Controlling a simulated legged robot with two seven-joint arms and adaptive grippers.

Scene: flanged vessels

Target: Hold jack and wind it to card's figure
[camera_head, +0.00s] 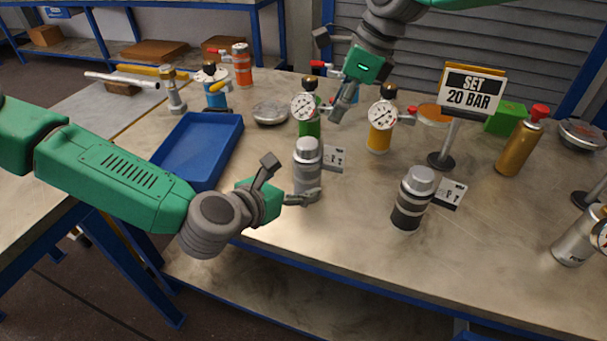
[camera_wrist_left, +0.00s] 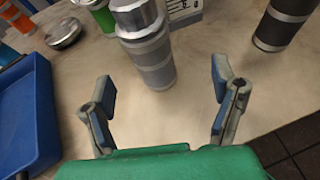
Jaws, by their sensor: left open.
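The card (camera_head: 470,90) reads "SET 20 BAR" and stands on a post at the right. A grey cylinder with a silver cap (camera_head: 307,175) stands upright by my left gripper (camera_head: 290,180); I cannot tell if it is the jack. My left gripper is open, its fingers spread in front of the grey cylinder (camera_wrist_left: 152,62) in the left wrist view, apart from it. A green gauge-topped cylinder (camera_head: 309,128) and a yellow one (camera_head: 379,137) stand behind. My right gripper (camera_head: 335,72) looks open, above the green one and towards the back, with nothing visible in it.
A black cylinder with a silver cap (camera_head: 411,204) stands to the right, with a small label beside it. A blue tray (camera_head: 203,150) lies at the left. A gold canister (camera_head: 519,150) and a green box (camera_head: 505,119) stand further right. The table's front middle is clear.

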